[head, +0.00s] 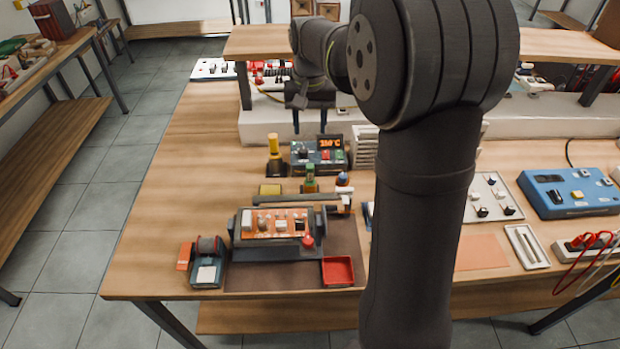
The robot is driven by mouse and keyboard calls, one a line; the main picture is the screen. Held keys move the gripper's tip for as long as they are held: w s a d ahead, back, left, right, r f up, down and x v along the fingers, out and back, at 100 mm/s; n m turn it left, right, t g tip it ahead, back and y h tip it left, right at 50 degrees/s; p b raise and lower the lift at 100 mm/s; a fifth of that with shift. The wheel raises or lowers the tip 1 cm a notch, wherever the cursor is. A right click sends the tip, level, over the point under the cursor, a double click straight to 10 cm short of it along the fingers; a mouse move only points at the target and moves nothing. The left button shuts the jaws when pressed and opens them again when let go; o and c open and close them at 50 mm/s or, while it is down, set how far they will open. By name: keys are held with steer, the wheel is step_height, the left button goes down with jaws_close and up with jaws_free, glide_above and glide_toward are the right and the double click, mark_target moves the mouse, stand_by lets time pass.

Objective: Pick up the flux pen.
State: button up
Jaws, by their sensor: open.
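I cannot tell for sure which thing is the flux pen. A slim green upright item (310,177) stands in a small holder behind the circuit board. Pale slim items (526,246) lie in a white tray (541,265) at the right. My gripper (309,128) points down, open and empty, over the back of the bench, behind the green item and apart from it. My own arm hides part of the bench's middle.
A board holder with an orange circuit board (275,224) stands on a dark mat (345,232). A red tray (338,270) is at the front. A soldering station (318,155) and a yellow-topped item (273,145) stand behind. The bench's left side (170,180) is clear.

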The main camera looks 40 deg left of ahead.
mark_target(310, 166)
step_height(310, 166, down, 11)
steer(key=shift+r, duration=0.15)
steer(key=shift+s+d+f, duration=0.1)
steer(key=shift+d+f, duration=0.05)
steer(key=shift+f, duration=2.6)
steer(key=shift+c, duration=0.3)
steer(key=c, duration=0.9)
